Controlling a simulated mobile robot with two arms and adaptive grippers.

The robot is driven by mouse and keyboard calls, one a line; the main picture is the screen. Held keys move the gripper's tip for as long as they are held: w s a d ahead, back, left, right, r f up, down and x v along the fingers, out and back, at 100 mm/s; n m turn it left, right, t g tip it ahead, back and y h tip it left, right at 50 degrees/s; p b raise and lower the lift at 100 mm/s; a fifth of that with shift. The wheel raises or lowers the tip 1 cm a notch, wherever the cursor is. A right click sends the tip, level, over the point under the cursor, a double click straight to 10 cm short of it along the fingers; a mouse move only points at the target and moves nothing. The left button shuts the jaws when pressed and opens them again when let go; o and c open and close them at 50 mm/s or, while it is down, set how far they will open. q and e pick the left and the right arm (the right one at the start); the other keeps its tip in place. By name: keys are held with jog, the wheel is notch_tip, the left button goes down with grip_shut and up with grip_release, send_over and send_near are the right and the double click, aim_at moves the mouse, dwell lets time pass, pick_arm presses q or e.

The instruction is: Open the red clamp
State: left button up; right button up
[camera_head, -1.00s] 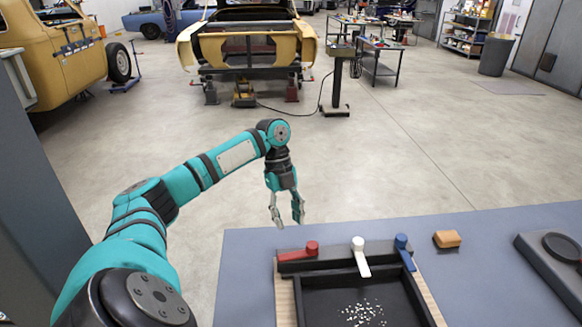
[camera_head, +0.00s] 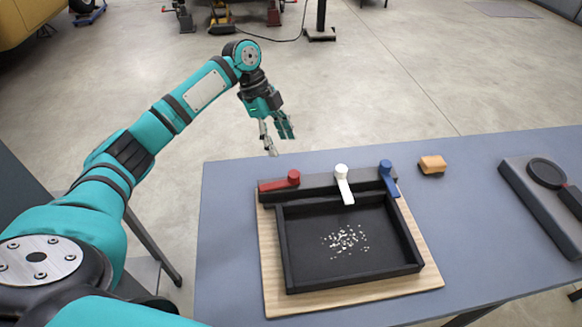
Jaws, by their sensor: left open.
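The red clamp (camera_head: 280,181) is a small lever with a round knob at its right end. It sits at the left end of the black bar along the far side of a black tray (camera_head: 354,284), its arm lying along the bar and pointing left. My left gripper (camera_head: 279,144) is open and empty, pointing down beyond the table's far edge, above and behind the red clamp and apart from it. My right gripper is not in view.
A white clamp (camera_head: 343,184) and a blue clamp (camera_head: 388,178) sit on the same bar, both pointing toward the tray. Pale bits (camera_head: 345,240) lie in the tray. An orange block (camera_head: 432,164) and a dark grey device (camera_head: 540,205) stand right on the blue-grey table (camera_head: 480,240).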

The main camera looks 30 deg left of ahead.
aim_at(293, 173)
pick_arm(q)
jog(key=p+x, duration=0.1)
jog(key=x, duration=0.8)
jog(key=shift+d+f+p, duration=0.1)
jog(key=shift+f+p, duration=0.1)
jog(key=shift+p, duration=0.2)
jog(key=shift+d+f, duration=0.2)
jog(key=shift+f, duration=0.25)
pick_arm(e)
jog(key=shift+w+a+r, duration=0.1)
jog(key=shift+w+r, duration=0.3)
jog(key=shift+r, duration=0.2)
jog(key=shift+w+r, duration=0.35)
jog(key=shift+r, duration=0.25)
pick_arm(q)
grip_shut()
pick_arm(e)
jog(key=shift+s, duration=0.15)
